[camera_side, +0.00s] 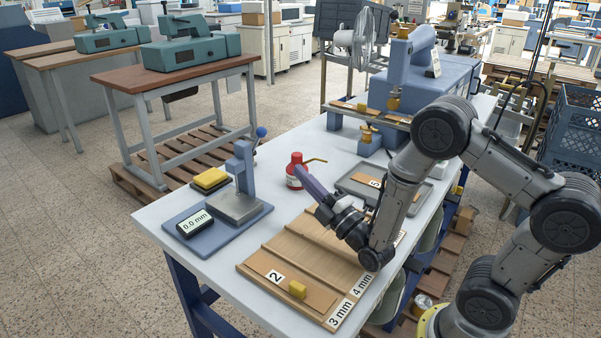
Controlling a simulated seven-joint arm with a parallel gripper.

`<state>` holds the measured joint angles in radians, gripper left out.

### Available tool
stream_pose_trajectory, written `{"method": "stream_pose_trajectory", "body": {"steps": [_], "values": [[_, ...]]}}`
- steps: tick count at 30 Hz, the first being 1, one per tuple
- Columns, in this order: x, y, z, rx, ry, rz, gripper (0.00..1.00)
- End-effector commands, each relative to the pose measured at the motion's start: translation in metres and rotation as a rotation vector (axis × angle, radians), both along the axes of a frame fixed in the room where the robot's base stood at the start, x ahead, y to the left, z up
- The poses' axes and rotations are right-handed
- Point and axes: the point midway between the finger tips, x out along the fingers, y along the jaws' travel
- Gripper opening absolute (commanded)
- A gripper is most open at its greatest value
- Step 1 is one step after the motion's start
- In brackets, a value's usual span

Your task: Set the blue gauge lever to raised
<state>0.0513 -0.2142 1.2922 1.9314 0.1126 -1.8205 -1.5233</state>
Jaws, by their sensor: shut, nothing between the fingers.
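The thickness gauge (242,170) stands on a blue-grey base plate at the left part of the white table. Its display (194,223) reads 0.0 mm. Its lever ends in a blue ball knob (262,132), beside the top of the gauge post and to its right. The lever's rod is thin and its exact angle is hard to make out. My gripper (299,172) is shut and empty. Its purple fingers point up and left, to the right of the gauge and apart from the knob. The fingers overlap the red oil can in the picture.
A red oil can (293,159) with a brass spout stands near my fingertips. A wooden sorting board (310,246) with a plate marked 2 lies in front. A grey tray (345,183) and the blue press (425,85) are behind. A yellow pad (210,179) lies by the gauge.

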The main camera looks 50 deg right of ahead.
Motion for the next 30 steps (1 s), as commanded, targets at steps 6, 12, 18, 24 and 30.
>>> {"method": "stream_pose_trajectory", "body": {"steps": [6,12,18,24,30], "values": [[0.04,-0.007,0.017,0.0,-0.003,-0.001,0.0],[0.074,-0.013,0.031,0.0,-0.002,0.0,0.0],[0.096,-0.017,0.039,0.0,-0.001,0.0,0.0],[0.104,-0.018,0.042,0.0,0.0,0.0,0.0],[0.104,-0.018,0.042,0.0,0.0,0.0,0.0]]}}
